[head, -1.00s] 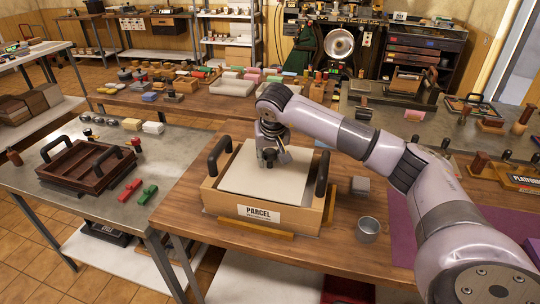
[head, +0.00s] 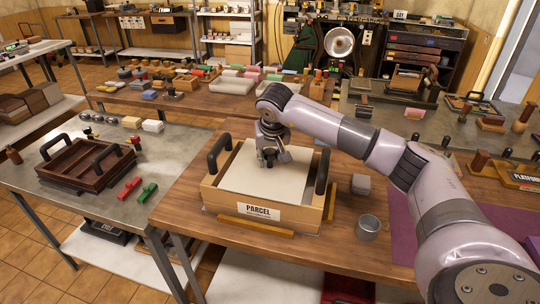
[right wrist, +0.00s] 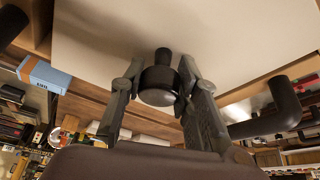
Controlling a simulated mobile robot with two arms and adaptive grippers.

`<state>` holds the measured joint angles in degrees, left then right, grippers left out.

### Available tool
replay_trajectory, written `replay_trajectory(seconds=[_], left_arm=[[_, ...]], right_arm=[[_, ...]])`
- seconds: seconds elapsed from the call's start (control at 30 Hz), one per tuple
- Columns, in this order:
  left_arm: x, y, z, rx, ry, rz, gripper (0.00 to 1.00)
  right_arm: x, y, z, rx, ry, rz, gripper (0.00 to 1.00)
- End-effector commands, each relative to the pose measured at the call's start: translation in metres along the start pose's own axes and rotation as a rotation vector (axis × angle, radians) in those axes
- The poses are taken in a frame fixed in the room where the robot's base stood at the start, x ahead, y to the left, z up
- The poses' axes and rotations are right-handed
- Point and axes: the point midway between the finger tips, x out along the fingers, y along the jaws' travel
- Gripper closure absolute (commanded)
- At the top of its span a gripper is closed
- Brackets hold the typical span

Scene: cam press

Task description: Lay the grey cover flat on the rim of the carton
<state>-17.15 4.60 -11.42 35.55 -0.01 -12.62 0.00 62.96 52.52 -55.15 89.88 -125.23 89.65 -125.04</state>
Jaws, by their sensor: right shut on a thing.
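The grey cover (head: 250,182), a pale flat plate with a dark knob (right wrist: 160,84), is at the top of the wooden carton (head: 230,203) labelled PARCEL, between its two black handles. It looks nearly level. I cannot tell whether it touches the rim all round. My right gripper (head: 270,158) comes down over the cover from the right and is shut on the knob. My left gripper is not in view.
A metal cup (head: 368,227) and a small grey block (head: 360,184) stand right of the carton. A dark wooden tray (head: 85,165) with handles is on the metal table at left. A blue box (right wrist: 44,75) shows in the right wrist view. Bare wood lies in front of the carton.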

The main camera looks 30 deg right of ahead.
Motion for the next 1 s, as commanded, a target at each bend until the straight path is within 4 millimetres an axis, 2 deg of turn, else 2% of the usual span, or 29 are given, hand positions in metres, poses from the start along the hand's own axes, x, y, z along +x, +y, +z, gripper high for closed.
replay_trajectory(seconds=[0.07, 0.1, 0.43, 0.77, 0.87, 1.0], left_arm=[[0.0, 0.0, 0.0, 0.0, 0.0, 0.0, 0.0], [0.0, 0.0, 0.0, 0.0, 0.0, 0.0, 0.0], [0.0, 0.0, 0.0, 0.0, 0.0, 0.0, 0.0], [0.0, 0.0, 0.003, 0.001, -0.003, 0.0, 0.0], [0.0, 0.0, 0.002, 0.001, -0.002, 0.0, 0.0], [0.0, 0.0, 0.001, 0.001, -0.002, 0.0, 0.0]], right_arm=[[-0.001, 0.0, -0.001, 0.001, 0.001, 0.0, 1.0], [-0.001, 0.0, -0.001, 0.001, 0.001, 0.0, 0.69], [0.0, 0.0, 0.0, 0.0, 0.001, 0.0, 0.47], [-0.002, 0.0, 0.0, 0.0, 0.0, 0.0, 0.47], [-0.011, 0.0, -0.001, 0.0, 0.002, 0.0, 0.47], [-0.036, 0.0, -0.001, 0.0, 0.005, -0.002, 0.47]])
